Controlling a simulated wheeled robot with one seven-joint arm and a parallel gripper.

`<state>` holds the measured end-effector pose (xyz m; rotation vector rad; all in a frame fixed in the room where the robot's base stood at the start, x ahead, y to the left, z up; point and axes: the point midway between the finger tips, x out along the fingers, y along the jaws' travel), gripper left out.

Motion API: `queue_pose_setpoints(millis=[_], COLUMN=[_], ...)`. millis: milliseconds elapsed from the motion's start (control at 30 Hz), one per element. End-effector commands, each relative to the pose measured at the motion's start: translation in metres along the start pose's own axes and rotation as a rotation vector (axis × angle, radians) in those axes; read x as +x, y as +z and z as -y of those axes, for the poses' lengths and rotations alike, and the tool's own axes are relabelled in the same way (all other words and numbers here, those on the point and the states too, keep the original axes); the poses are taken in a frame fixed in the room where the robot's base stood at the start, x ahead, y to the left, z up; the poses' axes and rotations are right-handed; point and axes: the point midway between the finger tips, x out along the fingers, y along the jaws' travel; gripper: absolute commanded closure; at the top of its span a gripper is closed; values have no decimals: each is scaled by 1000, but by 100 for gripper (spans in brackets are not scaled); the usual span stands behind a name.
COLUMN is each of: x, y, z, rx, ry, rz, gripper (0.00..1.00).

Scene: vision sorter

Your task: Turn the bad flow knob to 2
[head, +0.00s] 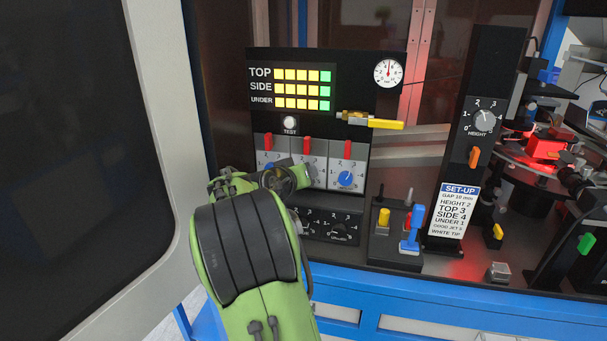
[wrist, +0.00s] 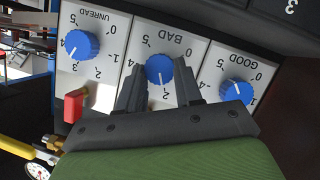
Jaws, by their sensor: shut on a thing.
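The bad flow knob (wrist: 160,69) is blue and round, on the middle white panel marked BAD, which is upside down in the wrist view. Its white pointer line points down in that picture, at or close to the 2. My gripper (wrist: 160,72) has one dark finger on each side of this knob and is shut on it. In the head view my green and black arm covers the middle knob, and my gripper (head: 302,176) reaches up to the middle panel.
The blue UNREAD knob (wrist: 81,45) and GOOD knob (wrist: 237,91) flank it closely. A yellow-handled valve (head: 385,124) juts out at upper right. A set-up card (head: 455,210) reads height 2, top 3, side 4, under 1.

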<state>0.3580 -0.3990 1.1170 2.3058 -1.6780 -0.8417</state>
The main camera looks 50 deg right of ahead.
Motion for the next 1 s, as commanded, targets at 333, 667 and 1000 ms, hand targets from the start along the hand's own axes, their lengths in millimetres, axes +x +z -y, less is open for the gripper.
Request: queue_pose_setpoints(millis=[333, 667, 1000], x=[1, 0, -17], y=[4, 2, 0], z=[2, 1, 2], rx=[-13, -10, -8], ry=[1, 2, -2], rz=[9, 5, 1], gripper=[96, 40, 40])
